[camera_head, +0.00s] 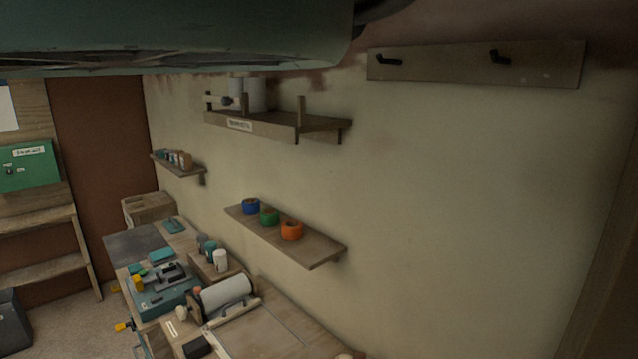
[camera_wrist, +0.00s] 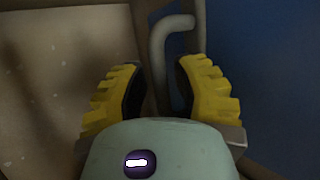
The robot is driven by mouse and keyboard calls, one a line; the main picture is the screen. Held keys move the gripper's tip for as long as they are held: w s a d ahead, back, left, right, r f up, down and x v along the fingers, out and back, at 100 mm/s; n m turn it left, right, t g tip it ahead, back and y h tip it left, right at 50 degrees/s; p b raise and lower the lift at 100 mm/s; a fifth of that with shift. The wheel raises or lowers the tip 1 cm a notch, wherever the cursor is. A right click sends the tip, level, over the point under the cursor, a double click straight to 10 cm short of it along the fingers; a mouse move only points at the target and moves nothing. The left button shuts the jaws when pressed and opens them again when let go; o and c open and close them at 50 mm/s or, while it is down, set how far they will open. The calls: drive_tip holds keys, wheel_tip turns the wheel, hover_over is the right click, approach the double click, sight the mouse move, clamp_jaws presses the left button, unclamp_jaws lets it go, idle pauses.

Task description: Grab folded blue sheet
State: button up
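My gripper (camera_wrist: 160,80) shows in the wrist view with its two yellow ribbed fingers spread apart. No object is clearly clasped between them. A dark blue surface (camera_wrist: 272,75) fills the right side of the wrist view, beyond the right finger. It may be the folded blue sheet, but no folds or edges show clearly enough to tell. A grey curved bar or hook (camera_wrist: 160,50) stands beyond the gap between the fingers. No folded blue sheet can be made out in the head view, and my gripper does not show there.
In the head view, a shelf (camera_head: 320,252) holds blue, green and orange tape rolls. A higher shelf (camera_head: 270,121) carries a pale cylinder. A hook rail (camera_head: 540,66) hangs bare on the wall. A cluttered workbench (camera_head: 270,330) stands below. A pale panel (camera_wrist: 50,90) fills the wrist view's left.

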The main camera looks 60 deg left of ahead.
clamp_jaws()
drive_tip(key=shift+r+b, duration=0.2)
drive_tip(key=shift+b, duration=0.3)
drive_tip(key=shift+d+r, duration=0.1)
drive_tip(key=shift+r, duration=0.05)
drive_tip(key=b, duration=0.1)
drive_tip(key=r+b, duration=0.1)
drive_tip(key=b, duration=0.1)
drive_tip(key=shift+a+r, duration=0.2)
drive_tip(key=shift+r, duration=0.1)
wheel_tip(320, 180, up, 5)
drive_tip(key=shift+f, duration=0.1)
drive_tip(key=shift+r+p, duration=1.1)
drive_tip(key=shift+r, duration=0.4)
